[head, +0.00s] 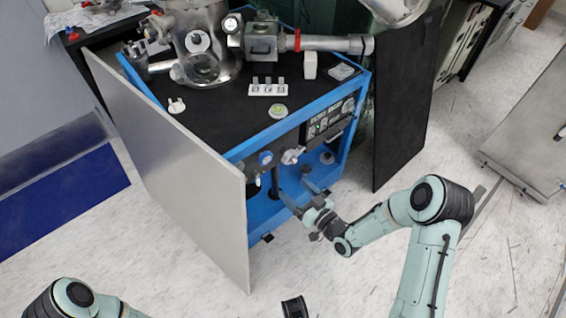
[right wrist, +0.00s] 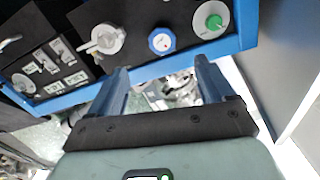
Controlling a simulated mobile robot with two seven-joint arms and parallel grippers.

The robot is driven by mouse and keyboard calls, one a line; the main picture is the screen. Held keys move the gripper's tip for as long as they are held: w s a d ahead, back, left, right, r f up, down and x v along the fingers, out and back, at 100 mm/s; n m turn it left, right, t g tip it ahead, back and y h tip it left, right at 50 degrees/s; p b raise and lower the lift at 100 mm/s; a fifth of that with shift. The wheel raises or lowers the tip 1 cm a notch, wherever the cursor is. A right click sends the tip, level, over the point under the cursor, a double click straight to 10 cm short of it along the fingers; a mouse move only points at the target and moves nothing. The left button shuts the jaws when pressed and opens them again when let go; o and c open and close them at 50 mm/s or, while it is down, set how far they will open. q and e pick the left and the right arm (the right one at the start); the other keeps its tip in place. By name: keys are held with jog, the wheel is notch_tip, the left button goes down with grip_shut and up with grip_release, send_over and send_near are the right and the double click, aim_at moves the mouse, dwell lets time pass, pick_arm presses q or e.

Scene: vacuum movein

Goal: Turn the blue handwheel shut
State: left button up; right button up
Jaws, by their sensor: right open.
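The small blue round fitting on the cabinet front (head: 265,158) has a pale face and is the only blue wheel-like part I see. In the right wrist view it (right wrist: 162,41) shows a blue rim and a small red mark, just beyond the fingertips and between them. My right gripper (head: 298,192) is open and empty, in front of the cabinet and below the fitting, apart from it. Its two fingers also show in the right wrist view (right wrist: 160,70). My left gripper is out of view; only part of my left arm shows at the bottom left.
A white valve handle (head: 293,156) sits beside the blue fitting. An open grey door panel (head: 185,165) stands left, a black panel (head: 404,105) right. The floor in front is mostly clear.

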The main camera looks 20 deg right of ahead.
aim_at(267, 160)
jog(key=x, duration=0.4)
jog(key=r+b+x, duration=0.1)
jog(key=x, duration=0.8)
jog(key=shift+w+r+b, duration=0.2)
jog(key=shift+r+b, duration=0.05)
jog(key=shift+b, duration=0.1)
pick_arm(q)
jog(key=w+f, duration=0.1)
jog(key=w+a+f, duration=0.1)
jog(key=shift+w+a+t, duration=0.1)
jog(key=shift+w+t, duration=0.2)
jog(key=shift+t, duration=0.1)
pick_arm(e)
jog(key=shift+c, duration=0.3)
jog(key=c, duration=1)
